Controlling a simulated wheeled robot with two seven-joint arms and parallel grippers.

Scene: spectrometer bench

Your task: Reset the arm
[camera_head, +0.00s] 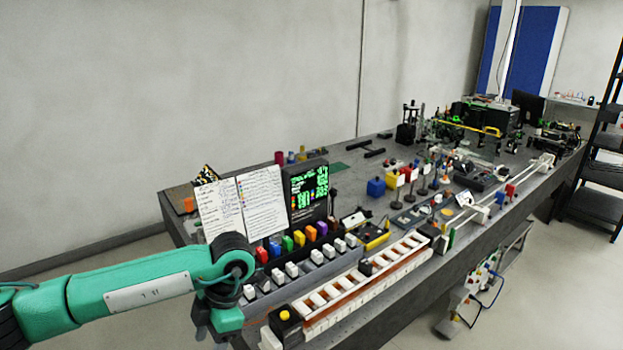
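My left arm (150,285), green with a pale label plate, comes in from the left and bends down at a dark wrist joint (232,255). The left gripper (210,335) points down near the front-left edge of the bench, at the bottom of the picture. Its tips are cut off or hidden, so I cannot tell whether it is open or shut. I see nothing held in it. My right arm and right gripper are out of view.
The long grey bench (345,175) runs to the back right. Close beside the wrist are a rack of white blocks (355,285), colored blocks (287,243), paper sheets (243,205) and a dark display (309,185). Optics crowd the far end. Floor at lower right holds equipment (470,295).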

